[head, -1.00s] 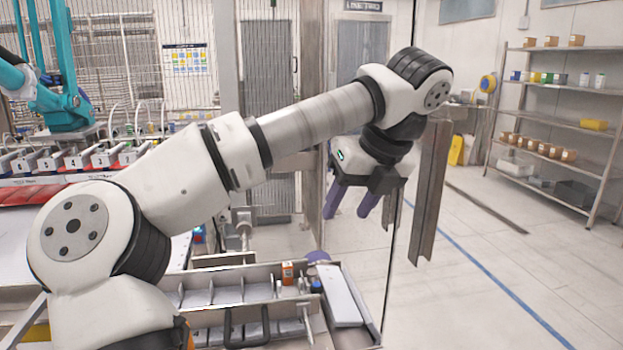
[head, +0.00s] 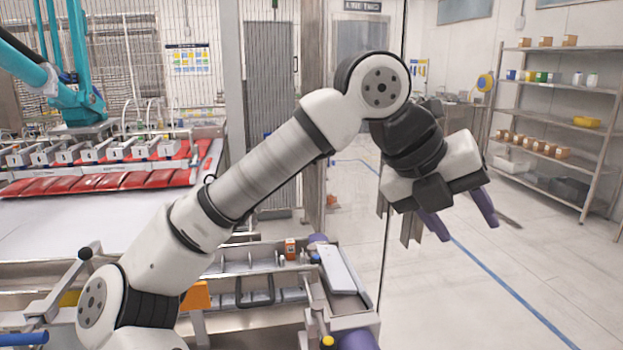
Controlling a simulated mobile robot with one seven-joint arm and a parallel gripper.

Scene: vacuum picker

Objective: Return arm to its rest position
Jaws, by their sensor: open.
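My gripper (head: 462,225) is at the right of the head view, at the end of my raised arm. Its two purple fingers point down and to the right. They are spread apart with nothing between them, so the gripper is open and empty. It hangs in front of the pale floor, to the right of the metal tray (head: 270,262) and apart from it in the picture. My arm rises from the lower left, bends at the top and hides part of the tray and the work surface behind it.
A metal shelf rack (head: 549,127) with small boxes stands at the right. A teal robot (head: 78,100) stands at the upper left, near red packs (head: 95,182). Open floor (head: 530,265) lies at the right.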

